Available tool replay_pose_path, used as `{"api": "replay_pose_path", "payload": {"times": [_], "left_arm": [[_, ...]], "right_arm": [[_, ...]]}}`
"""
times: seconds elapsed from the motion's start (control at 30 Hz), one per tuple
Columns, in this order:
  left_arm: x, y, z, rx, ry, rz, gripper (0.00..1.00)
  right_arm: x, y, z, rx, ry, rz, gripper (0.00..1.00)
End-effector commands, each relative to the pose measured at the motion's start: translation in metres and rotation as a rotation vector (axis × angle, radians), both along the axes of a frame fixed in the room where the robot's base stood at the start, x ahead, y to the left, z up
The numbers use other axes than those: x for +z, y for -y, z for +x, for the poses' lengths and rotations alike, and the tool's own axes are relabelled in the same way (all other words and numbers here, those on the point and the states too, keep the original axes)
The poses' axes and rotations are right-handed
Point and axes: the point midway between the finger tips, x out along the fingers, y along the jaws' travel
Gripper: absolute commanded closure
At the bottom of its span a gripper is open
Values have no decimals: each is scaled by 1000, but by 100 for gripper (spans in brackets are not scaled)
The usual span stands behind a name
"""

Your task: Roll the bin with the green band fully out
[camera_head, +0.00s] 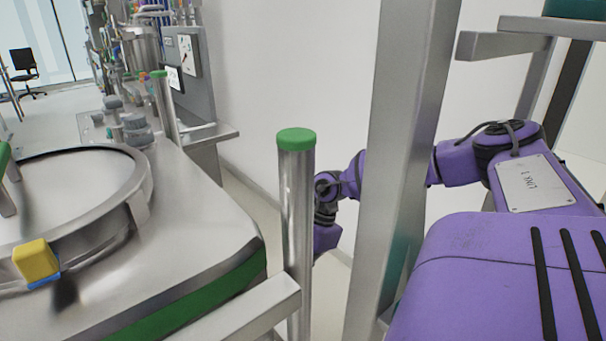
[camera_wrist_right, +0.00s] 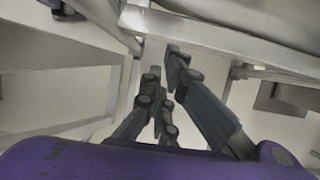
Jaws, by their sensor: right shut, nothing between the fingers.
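The bin with the green band (camera_head: 205,215) is a large shiny metal body at the left of the head view. Its green band (camera_head: 190,305) runs along the lower side. A round lid with a yellow clamp (camera_head: 36,260) is on top. An upright metal post with a green cap (camera_head: 297,190) stands close beside it at the right. My right arm reaches behind the grey column and this post, which hide its hand in the head view. In the right wrist view my right gripper (camera_wrist_right: 164,75) is shut and empty, below metal bars. My left gripper is out of view.
A thick grey upright column (camera_head: 400,120) stands between the post and my body. A horizontal metal bar (camera_head: 240,312) joins the post low down. Metal bars (camera_wrist_right: 220,35) cross near my right fingers. Machinery (camera_head: 185,80) stands behind the bin along a white wall.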

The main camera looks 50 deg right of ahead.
Motion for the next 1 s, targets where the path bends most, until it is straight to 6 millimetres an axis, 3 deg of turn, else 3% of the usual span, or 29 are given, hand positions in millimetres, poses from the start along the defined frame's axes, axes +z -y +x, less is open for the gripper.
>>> {"api": "replay_pose_path", "payload": {"times": [0.03, 0.2, 0.5, 1.0], "left_arm": [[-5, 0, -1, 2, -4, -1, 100], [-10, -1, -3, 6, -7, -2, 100], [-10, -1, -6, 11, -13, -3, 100], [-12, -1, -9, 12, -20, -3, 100]], "right_arm": [[-14, -6, 1, 0, 0, 5, 100], [-44, -18, 5, 1, 3, 4, 100], [-39, -51, 13, 1, 1, 0, 100], [-39, -54, 13, -1, 2, 0, 100]]}}
